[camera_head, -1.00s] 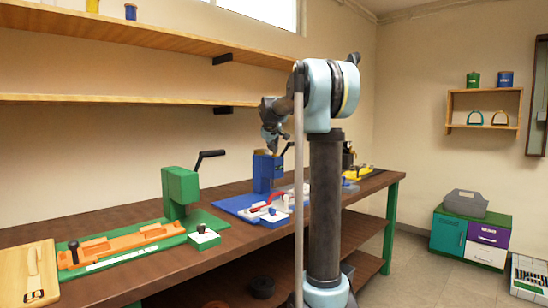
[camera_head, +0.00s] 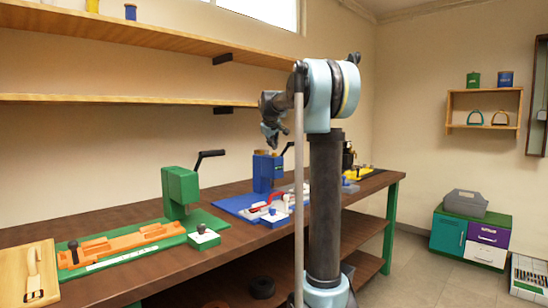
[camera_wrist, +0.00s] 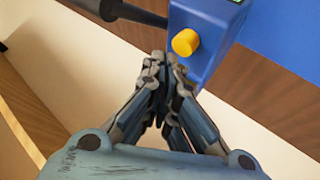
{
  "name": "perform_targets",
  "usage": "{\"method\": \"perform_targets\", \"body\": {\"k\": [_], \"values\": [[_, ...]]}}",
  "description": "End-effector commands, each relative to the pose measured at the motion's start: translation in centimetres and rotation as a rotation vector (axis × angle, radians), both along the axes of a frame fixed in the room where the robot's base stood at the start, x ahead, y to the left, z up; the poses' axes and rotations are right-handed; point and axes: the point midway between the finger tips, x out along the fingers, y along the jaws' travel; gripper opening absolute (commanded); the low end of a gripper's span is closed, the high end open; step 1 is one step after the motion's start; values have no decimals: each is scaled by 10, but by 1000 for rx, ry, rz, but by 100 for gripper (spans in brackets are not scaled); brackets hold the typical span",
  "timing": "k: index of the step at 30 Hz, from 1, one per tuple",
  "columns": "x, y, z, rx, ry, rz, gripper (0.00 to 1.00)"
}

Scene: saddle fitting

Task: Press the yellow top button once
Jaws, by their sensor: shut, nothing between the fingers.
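The yellow top button (camera_wrist: 186,42) is a round knob on the top face of the blue press (camera_wrist: 208,30) in the wrist view. The press also shows in the head view, where it stands on the bench (camera_head: 266,175) with a dark lever at its side. My gripper (camera_wrist: 168,58) is shut and empty. In the wrist view its fingertips appear just below and left of the button, and the button is in plain sight. In the head view my gripper (camera_head: 272,145) hangs just above the press; a small gap seems to separate them.
A green press (camera_head: 180,188) with its own lever stands to the left on the brown bench (camera_head: 120,215). An orange fixture (camera_head: 120,243) lies in front of it. A black-and-yellow station (camera_head: 350,165) stands to the right. Wooden shelves (camera_head: 120,99) run along the wall above.

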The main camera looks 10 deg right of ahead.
Motion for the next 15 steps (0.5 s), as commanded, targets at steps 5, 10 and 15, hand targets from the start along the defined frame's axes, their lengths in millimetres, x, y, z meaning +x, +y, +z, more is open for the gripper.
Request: {"method": "perform_targets", "body": {"k": [5, 10, 15], "values": [[0, 0, 2, 0, 0, 0, 0], [0, 0, 14, 0, 0, 0, 0], [0, 0, 28, 0, 0, 0, 0]]}}
